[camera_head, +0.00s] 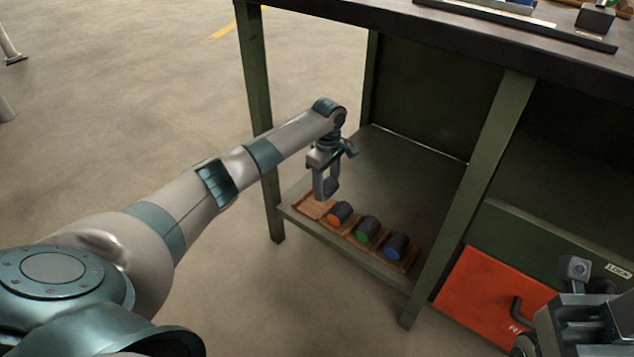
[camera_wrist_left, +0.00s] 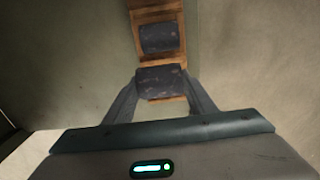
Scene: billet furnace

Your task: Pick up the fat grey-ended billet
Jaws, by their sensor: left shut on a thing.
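The grey-ended billet (camera_head: 331,187) is between the fingers of my left gripper (camera_head: 326,182), which is shut on it. It hangs above the left, empty end of a wooden rack (camera_head: 313,206) on the lower shelf. In the left wrist view the dark, speckled billet (camera_wrist_left: 161,82) sits between both fingers of the left gripper (camera_wrist_left: 161,92), with the rack (camera_wrist_left: 160,14) beneath. My right gripper (camera_head: 580,315) shows only partly at the lower right, and its fingertips are hidden.
Billets with orange (camera_head: 335,219), green (camera_head: 362,235) and blue (camera_head: 392,253) ends lie in the rack. Green bench legs (camera_head: 258,110) flank the shelf opening. The bench top (camera_head: 480,38) is overhead. A red drawer front (camera_head: 485,295) is at the right.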

